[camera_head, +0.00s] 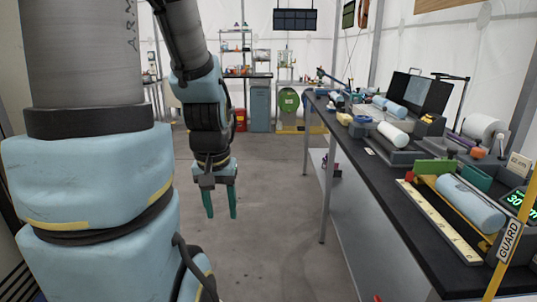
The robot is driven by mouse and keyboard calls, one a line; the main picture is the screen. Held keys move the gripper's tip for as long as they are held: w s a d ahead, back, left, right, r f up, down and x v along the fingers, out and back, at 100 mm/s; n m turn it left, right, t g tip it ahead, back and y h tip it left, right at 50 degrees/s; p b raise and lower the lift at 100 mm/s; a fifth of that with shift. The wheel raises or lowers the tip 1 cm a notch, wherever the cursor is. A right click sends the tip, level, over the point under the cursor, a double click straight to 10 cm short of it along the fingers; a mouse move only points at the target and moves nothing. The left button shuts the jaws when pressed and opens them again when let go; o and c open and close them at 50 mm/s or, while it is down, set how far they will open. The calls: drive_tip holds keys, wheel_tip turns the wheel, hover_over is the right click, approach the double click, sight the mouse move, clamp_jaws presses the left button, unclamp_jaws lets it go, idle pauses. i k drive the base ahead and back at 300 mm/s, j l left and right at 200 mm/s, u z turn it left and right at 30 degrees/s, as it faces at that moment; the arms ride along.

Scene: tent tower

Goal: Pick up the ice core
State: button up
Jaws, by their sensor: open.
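My gripper (221,212) hangs open and empty over the floor, fingers pointing down, left of the long bench and apart from it. A pale blue cylinder (470,204), which looks like an ice core, lies in a cradle at the near right end of the bench. A white cylinder (392,134) lies further back on a grey tray. Smaller pale blue cylinders (396,109) lie beyond it. I cannot tell which of these is the ice core meant.
The dark-topped bench (385,179) runs along the right side. A ruler (440,222), green blocks (435,167) and a yellow guard post (511,240) surround the near cylinder. An open laptop (419,93) stands further back. The grey floor (275,190) between my arm and the bench is clear.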

sight(336, 96)
drive_tip(key=i, duration=1)
drive_tip(key=i+l+z, duration=0.15)
drive_tip(key=i, duration=0.85)
drive_tip(key=i+j, duration=0.15)
drive_tip(key=i, duration=0.85)
drive_tip(key=i+z, duration=0.1)
drive_tip(key=i, duration=0.85)
drive_tip(key=i+z, duration=0.3)
drive_tip(key=i, duration=0.2)
drive_tip(key=i+j+z, duration=0.1)
drive_tip(key=i+z, duration=0.15)
drive_tip(key=i, duration=0.25)
drive_tip(key=i+j+z, duration=0.3)
drive_tip(key=i, duration=0.2)
drive_tip(key=l, duration=0.1)
